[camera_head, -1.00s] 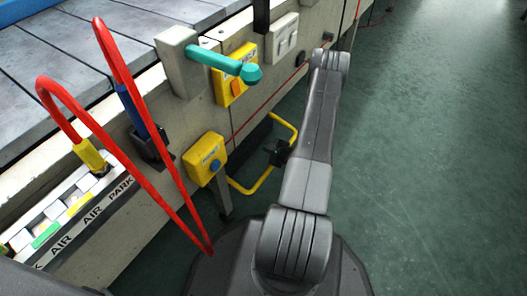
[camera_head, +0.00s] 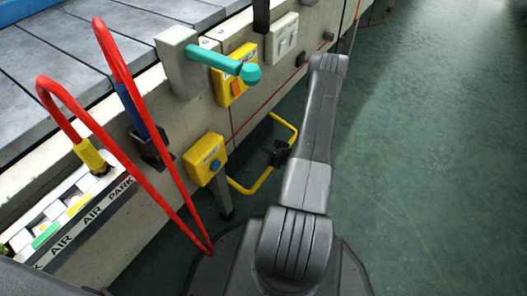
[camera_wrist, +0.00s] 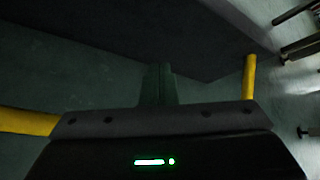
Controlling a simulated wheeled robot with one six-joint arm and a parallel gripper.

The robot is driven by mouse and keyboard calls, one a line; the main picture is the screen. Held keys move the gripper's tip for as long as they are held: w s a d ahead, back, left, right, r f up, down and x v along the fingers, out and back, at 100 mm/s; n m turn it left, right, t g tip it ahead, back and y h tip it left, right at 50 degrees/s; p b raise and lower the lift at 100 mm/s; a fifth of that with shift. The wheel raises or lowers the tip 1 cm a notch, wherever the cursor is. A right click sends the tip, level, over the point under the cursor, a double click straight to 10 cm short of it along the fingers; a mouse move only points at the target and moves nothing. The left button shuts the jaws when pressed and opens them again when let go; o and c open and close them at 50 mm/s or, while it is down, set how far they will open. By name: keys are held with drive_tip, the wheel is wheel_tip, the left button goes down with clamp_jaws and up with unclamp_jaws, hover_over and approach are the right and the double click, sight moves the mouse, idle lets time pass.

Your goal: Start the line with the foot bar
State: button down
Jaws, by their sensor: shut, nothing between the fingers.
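The yellow foot bar (camera_head: 262,183) is a bent tube low beside the line's side, near the floor, in the head view. My gripper (camera_head: 279,153) is a small dark shape at the bar, partly behind my forearm. In the wrist view the bar shows as a yellow piece at the left (camera_wrist: 28,122) and another at the right (camera_wrist: 249,78); my gripper's dark body hides the stretch between. The shut, empty fingers (camera_wrist: 158,84) point past the bar into a dim space. I cannot tell whether they touch it.
A yellow box with a blue button (camera_head: 204,160) is on the line's side, left of the bar. Above are a teal handle (camera_head: 218,62) and a yellow box with an orange switch (camera_head: 237,84). Red hoses (camera_head: 125,172) loop at the left. Green floor (camera_head: 430,170) is clear at right.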

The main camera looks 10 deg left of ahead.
drive_tip(key=shift+w+a+f, duration=0.1)
drive_tip(key=shift+a+f, duration=0.05)
drive_tip(key=shift+f, duration=0.5)
drive_tip(key=shift+a+f, duration=0.15)
drive_tip(key=shift+f, duration=0.5)
idle(1.0)
idle(0.5)
drive_tip(key=shift+s+d+r+p, duration=0.1)
drive_tip(key=shift+d+r+p, duration=0.15)
drive_tip(key=shift+r, duration=0.5)
drive_tip(key=shift+s+d+r+p, duration=0.1)
drive_tip(key=shift+r+p, duration=0.3)
drive_tip(key=shift+r, duration=0.3)
drive_tip(key=shift+d+r+p, duration=0.2)
drive_tip(key=shift+r+p, duration=0.1)
drive_tip(key=shift+r, duration=0.45)
drive_tip(key=shift+r, duration=0.1)
drive_tip(key=r+p, duration=0.1)
drive_tip(key=r, duration=0.1)
drive_tip(key=d+r+p, duration=0.1)
drive_tip(key=r, duration=0.1)
drive_tip(key=shift+s+r, duration=0.2)
drive_tip(key=shift+r, duration=0.1)
drive_tip(key=f+b, duration=0.3)
drive_tip(key=shift+w+a, duration=0.15)
drive_tip(key=shift+a, duration=0.1)
